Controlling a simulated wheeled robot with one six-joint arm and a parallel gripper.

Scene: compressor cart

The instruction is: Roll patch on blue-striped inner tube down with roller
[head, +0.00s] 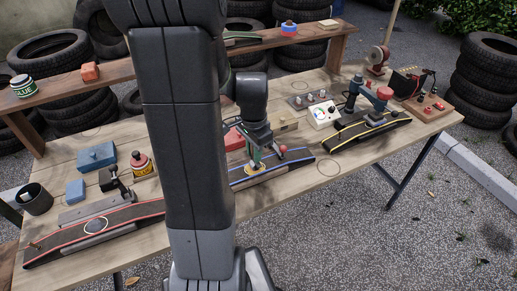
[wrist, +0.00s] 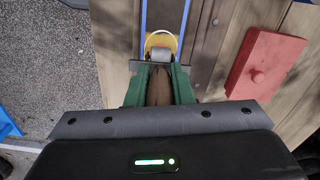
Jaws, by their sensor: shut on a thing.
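My gripper (wrist: 160,78) has green fingers shut on the brown handle of the roller (wrist: 161,53). The roller's grey cylinder is at the yellow-edged patch (wrist: 170,38) on the blue-striped inner tube (wrist: 184,16). Whether it presses on the patch or hovers just over it I cannot tell. In the head view the blue-striped tube (head: 290,164) lies on the bench, partly hidden by my arm. My gripper (head: 255,158) points down over its middle, with a bit of the yellow patch (head: 254,169) showing below. The roller is mostly hidden there.
A red box (wrist: 265,63) lies right of the tube in the wrist view. A red-striped tube (head: 120,225) and a yellow-striped tube (head: 365,130) lie either side. A red-knobbed clamp (head: 283,150) stands close to my gripper. Blue box (head: 96,157) and dark cup (head: 35,199) are left.

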